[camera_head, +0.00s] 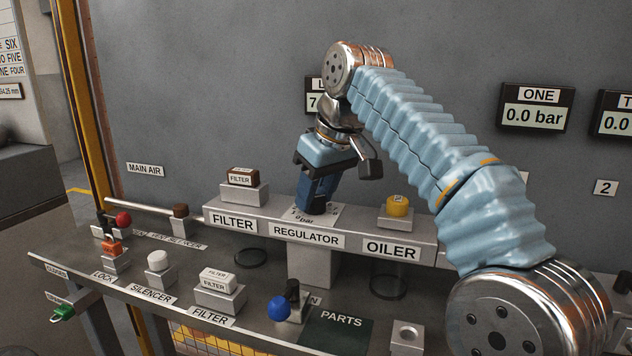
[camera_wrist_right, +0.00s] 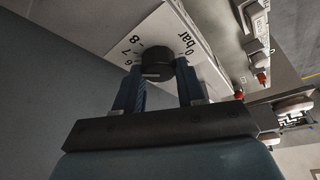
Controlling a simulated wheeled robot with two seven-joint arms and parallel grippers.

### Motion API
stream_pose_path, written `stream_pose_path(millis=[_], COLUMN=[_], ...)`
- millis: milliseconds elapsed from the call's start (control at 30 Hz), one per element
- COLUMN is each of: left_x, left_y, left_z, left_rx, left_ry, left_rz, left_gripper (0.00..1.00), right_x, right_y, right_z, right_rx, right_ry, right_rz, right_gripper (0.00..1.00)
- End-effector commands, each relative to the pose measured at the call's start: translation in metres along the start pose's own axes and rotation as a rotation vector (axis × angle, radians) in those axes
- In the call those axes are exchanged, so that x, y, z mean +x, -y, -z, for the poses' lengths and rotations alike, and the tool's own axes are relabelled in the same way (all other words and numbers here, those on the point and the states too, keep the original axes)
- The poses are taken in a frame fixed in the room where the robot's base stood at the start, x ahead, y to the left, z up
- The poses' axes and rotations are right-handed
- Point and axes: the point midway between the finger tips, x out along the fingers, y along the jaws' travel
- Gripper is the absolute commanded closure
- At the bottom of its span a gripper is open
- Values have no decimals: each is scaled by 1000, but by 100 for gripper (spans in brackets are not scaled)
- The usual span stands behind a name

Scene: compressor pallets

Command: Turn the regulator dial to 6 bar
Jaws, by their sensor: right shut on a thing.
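The regulator block, labelled REGULATOR (camera_head: 306,236), stands in the middle of the bench between the FILTER and OILER blocks. My right gripper (camera_head: 314,207) reaches down onto its dial plate in the head view and hides the dial there. In the right wrist view the black round dial (camera_wrist_right: 157,66) sits between the two fingers of my right gripper (camera_wrist_right: 160,85), which are shut on it. The white scale plate (camera_wrist_right: 168,30) shows 8, 7 and 6 at the left and "0 bar" at the right. A pale mark shows on the dial; its exact reading is unclear. My left gripper is out of view.
A yellow knob (camera_head: 398,206) on the oiler block stands right of my gripper, and a brown FILTER piece (camera_head: 243,177) stands left. A blue ball handle (camera_head: 279,308) is in front. A display (camera_head: 535,108) reads ONE 0.0 bar. Another display is partly hidden by my arm.

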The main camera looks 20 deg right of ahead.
Motion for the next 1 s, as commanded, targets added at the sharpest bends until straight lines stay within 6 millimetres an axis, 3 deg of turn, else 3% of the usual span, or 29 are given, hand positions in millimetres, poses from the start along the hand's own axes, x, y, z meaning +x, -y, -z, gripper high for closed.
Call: stream_pose_path(millis=[400, 967, 1000], left_x=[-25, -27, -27], left_y=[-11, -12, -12], left_z=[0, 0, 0], left_rx=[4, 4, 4], left_ry=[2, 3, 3], left_rz=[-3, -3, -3], left_gripper=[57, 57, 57], right_x=[-2, 0, 0], right_y=[-1, -1, -1], right_z=[1, 0, 0], right_rx=[-202, -239, -239], right_ry=[1, 0, 0], right_rz=[85, 100, 100], right_gripper=[91, 91, 58])
